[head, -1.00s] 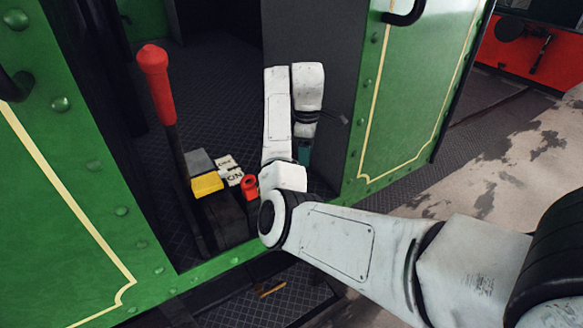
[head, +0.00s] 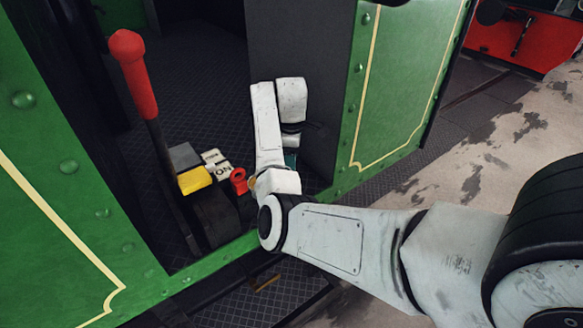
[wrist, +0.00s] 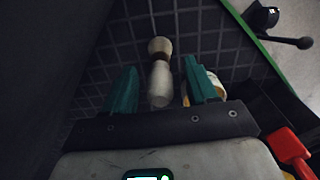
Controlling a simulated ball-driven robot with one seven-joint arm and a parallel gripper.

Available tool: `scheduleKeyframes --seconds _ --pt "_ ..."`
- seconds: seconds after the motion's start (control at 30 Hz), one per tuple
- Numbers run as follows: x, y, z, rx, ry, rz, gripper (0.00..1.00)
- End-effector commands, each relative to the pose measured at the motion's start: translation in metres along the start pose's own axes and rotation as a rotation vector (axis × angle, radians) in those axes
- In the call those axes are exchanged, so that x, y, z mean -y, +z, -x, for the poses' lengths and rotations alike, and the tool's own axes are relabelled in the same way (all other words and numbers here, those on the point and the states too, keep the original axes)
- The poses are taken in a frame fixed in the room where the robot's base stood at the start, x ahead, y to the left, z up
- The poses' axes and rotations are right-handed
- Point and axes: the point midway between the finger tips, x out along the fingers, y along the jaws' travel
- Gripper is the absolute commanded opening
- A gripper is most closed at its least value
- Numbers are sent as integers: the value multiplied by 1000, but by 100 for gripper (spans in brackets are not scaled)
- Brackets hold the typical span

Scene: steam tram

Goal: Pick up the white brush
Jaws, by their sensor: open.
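In the wrist view, a pale whitish piece with a rounded knob and a brown band, which looks like the white brush (wrist: 160,84), lies on the dark gridded floor between the teal fingers of my gripper (wrist: 160,72). The fingers are apart, one on each side of it, and do not visibly touch it.
A red-handled lever (head: 134,75), a yellow block (head: 195,180), a lettered white block (head: 218,165) and a red ring-shaped piece (head: 239,180) stand left of my arm. Green riveted panels (head: 410,90) flank the doorway. A pale round item (wrist: 214,84) lies beside the right finger.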

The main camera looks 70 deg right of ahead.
Motion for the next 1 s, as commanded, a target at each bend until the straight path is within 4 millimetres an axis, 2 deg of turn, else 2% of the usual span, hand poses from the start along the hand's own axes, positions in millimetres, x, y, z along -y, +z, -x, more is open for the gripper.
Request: scheduleKeyframes --seconds 0.17,0.43,1.0 --pt "0 0 -19 0 0 1 57" --pt "0 0 -22 0 1 0 57" --pt "0 0 -21 0 1 0 3"
